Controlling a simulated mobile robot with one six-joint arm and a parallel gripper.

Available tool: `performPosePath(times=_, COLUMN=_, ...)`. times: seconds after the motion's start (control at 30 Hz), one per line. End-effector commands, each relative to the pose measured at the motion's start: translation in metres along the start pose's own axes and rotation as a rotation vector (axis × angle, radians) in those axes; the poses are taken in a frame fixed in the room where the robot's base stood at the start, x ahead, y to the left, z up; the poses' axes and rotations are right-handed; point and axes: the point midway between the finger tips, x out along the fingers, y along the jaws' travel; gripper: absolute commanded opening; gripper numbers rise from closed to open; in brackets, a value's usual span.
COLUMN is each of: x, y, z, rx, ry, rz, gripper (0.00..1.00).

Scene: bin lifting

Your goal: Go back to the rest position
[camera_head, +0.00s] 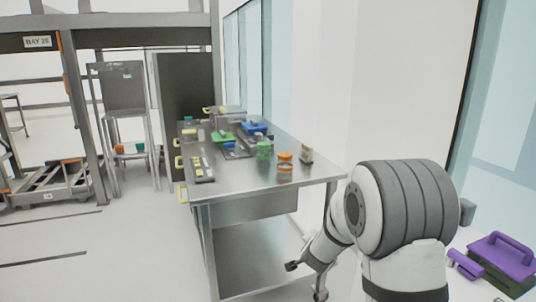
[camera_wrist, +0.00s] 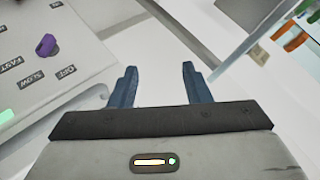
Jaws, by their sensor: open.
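My gripper (camera_wrist: 158,84) shows in the wrist view with its two blue fingers apart and nothing between them. In the head view my arm is folded at the lower right, in front of the steel table's right end. The dark gripper end (camera_head: 293,266) hangs low there, below the tabletop and beside the table legs. In the wrist view a grey panel (camera_wrist: 50,58) with a purple knob (camera_wrist: 46,45) and the words FAST, SLOW and OFF lies left of the fingers, apart from them.
A steel table (camera_head: 240,182) holds a green-lidded jar (camera_head: 264,150), an orange-lidded jar (camera_head: 285,163), a blue item (camera_head: 255,128) and trays. A purple-lidded toolbox (camera_head: 503,256) is at the lower right. A BAY 26 rack (camera_head: 82,40) stands left.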

Motion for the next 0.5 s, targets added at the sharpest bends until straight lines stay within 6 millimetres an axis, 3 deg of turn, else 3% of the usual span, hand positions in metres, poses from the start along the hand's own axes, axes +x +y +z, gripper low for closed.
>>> performPosePath(times=0.03, x=-0.032, y=-0.018, z=-0.009, rx=-0.052, ry=-0.058, rz=-0.017, gripper=0.44)
performPosePath(times=0.2, x=-0.122, y=-0.035, z=-0.012, rx=-0.281, ry=-0.268, rz=-0.039, gripper=0.44)
performPosePath(times=0.37, x=-0.211, y=-0.026, z=-0.016, rx=-0.517, ry=-0.438, rz=-0.026, gripper=0.44)
performPosePath(times=0.5, x=-0.287, y=0.000, z=-0.024, rx=-0.726, ry=-0.566, rz=0.020, gripper=0.44)
